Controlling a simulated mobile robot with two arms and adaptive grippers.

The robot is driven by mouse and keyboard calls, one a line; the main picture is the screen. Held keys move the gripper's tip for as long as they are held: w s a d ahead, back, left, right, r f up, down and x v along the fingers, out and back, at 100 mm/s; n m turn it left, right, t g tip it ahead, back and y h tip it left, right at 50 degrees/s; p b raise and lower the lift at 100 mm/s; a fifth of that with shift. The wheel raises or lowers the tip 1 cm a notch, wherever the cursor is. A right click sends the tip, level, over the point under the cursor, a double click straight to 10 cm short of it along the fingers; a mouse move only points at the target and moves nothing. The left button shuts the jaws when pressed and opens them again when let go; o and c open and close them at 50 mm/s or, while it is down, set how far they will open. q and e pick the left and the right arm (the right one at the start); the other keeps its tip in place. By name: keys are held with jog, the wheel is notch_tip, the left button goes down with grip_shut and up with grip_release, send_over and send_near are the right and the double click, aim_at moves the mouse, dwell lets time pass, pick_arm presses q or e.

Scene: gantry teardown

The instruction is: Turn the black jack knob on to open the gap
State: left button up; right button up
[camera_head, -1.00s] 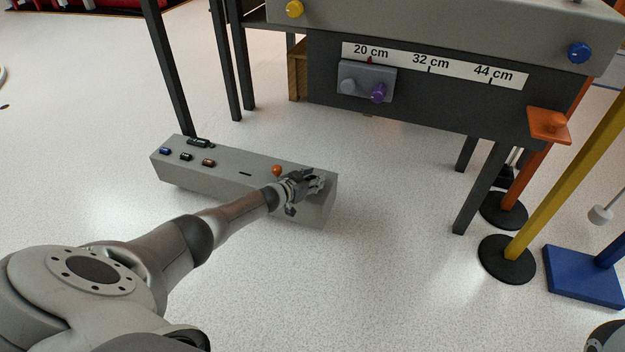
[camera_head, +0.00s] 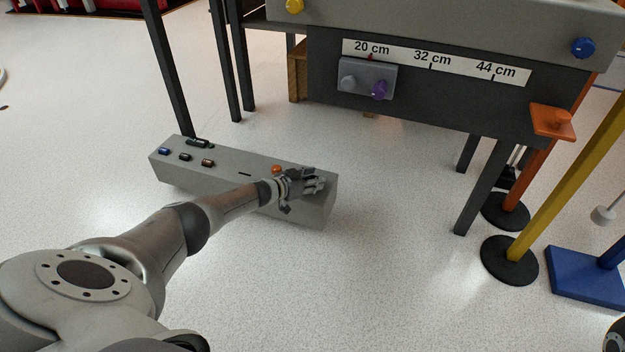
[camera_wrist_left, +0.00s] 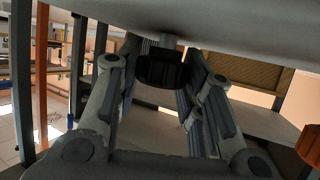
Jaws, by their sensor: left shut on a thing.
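The black jack knob (camera_wrist_left: 162,70) shows in the left wrist view as a dark ribbed knob on a short pale stem, under a grey surface. My left gripper (camera_wrist_left: 160,90) has a finger on each side of it and is shut on it. In the head view my left gripper (camera_head: 314,184) is at the right end of the long grey box (camera_head: 235,162), and the knob is hidden there behind the fingers. My right gripper is not in view.
An orange knob (camera_head: 277,169) stands on the box close beside my left gripper. Several small dark parts lie at the box's left end. Open floor lies in front.

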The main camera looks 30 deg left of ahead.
pick_arm(q)
jog(key=o, duration=0.7)
jog(key=shift+w+a+r, duration=0.1)
jog(key=shift+a+r, duration=0.05)
jog(key=o, duration=0.3)
jog(key=shift+o, duration=0.2)
jog(key=shift+s, duration=0.25)
jog(key=shift+s+a, duration=0.1)
jog(key=shift+s, duration=0.4)
jog(key=v, duration=1)
jog(key=shift+s+r, duration=0.2)
jog(key=shift+r, duration=0.1)
